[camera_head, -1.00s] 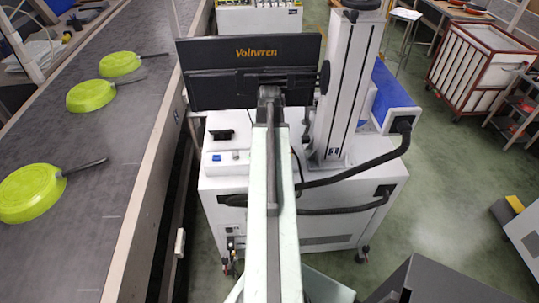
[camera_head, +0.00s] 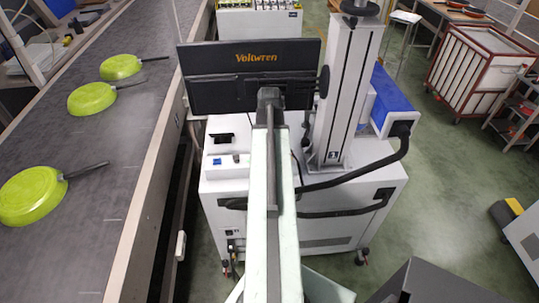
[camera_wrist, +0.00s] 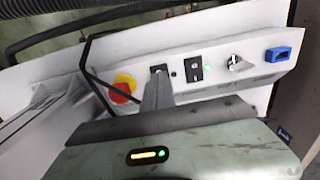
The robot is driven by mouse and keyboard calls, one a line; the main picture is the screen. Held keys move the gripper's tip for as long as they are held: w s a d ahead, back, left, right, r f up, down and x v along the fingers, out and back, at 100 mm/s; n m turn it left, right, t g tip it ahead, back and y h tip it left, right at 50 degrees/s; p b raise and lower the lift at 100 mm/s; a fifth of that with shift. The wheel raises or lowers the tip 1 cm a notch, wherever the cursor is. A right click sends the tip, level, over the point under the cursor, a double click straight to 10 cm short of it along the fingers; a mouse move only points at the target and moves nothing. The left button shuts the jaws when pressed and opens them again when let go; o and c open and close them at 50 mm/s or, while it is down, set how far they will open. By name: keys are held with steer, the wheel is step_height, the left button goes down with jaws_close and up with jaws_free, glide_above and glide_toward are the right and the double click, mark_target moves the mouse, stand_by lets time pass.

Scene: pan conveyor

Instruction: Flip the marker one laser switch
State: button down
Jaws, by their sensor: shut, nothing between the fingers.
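The marking machine (camera_head: 225,185) is a white cabinet with a column and a black monitor (camera_head: 250,95); its column carries a "1". The labels are unreadable. My gripper (camera_wrist: 158,83) is shut and empty, its tip at the lower edge of the first rocker; contact cannot be told. My arm hides it in the head view.
A conveyor (camera_head: 95,180) with several green pans runs along the left. Black hoses (camera_head: 350,180) loop at the machine's right side. A dark box (camera_head: 430,285) stands at the front right. Green floor is open to the right; a red-framed cart (camera_head: 475,75) stands farther back.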

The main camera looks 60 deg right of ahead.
step_height(320, 180, up, 5)
steer(key=p, duration=0.4)
stand_by(0.3)
steer(key=w+a+n, duration=0.3)
steer(key=w+a, duration=0.6)
steer(key=a, duration=0.4)
steer(key=w+a+n, duration=0.3)
steer(key=w+a, duration=0.7)
steer(key=a, duration=0.3)
steer(key=w+a+n, duration=0.2)
steer(key=a+n, duration=0.2)
steer(key=a, duration=2)
steer(key=shift+w+n, duration=0.3)
steer(key=shift+n, duration=0.1)
steer(key=shift+d, duration=0.15)
